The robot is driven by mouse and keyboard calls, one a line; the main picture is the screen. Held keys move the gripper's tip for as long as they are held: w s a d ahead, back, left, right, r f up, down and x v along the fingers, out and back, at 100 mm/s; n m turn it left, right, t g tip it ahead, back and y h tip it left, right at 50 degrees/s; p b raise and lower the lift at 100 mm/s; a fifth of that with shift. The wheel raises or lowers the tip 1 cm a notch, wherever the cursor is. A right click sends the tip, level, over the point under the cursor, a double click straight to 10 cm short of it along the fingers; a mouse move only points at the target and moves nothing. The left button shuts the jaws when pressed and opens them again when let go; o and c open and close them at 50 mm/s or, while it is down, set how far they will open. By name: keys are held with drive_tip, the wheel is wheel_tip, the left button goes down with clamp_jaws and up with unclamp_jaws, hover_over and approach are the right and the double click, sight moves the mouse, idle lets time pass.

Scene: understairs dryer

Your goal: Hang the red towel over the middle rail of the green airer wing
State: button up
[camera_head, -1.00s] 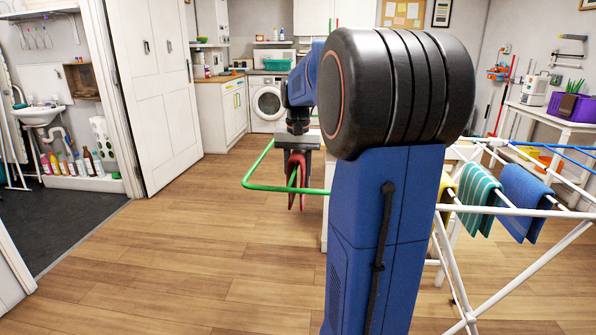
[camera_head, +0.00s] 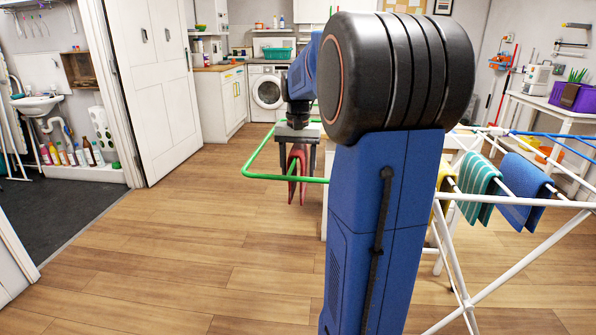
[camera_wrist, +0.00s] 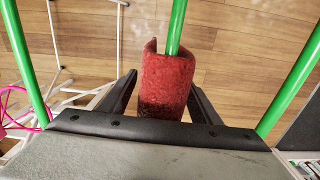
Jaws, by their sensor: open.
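The red towel (camera_wrist: 166,75) is draped over the middle green rail (camera_wrist: 177,25) in the wrist view, its two sides hanging down around the rail. In the head view the red towel (camera_head: 297,188) hangs in a narrow fold within the green airer wing (camera_head: 244,165). My gripper (camera_wrist: 162,98) is open, with one dark finger on each side of the towel and a gap visible beside it. In the head view my gripper (camera_head: 296,158) is just above and around the towel's top. The towel's near end is partly hidden by my gripper body.
The outer green rails (camera_wrist: 22,62) flank my gripper in the wrist view. A white airer frame (camera_head: 470,295) with a striped green towel (camera_head: 478,188) and a blue towel (camera_head: 525,190) stands at right. My arm hides part of the wing. Wooden floor (camera_head: 180,235) is clear at left.

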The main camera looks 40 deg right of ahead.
wheel_tip(320, 180, up, 17)
drive_tip(key=shift+r, duration=0.15)
idle(0.5)
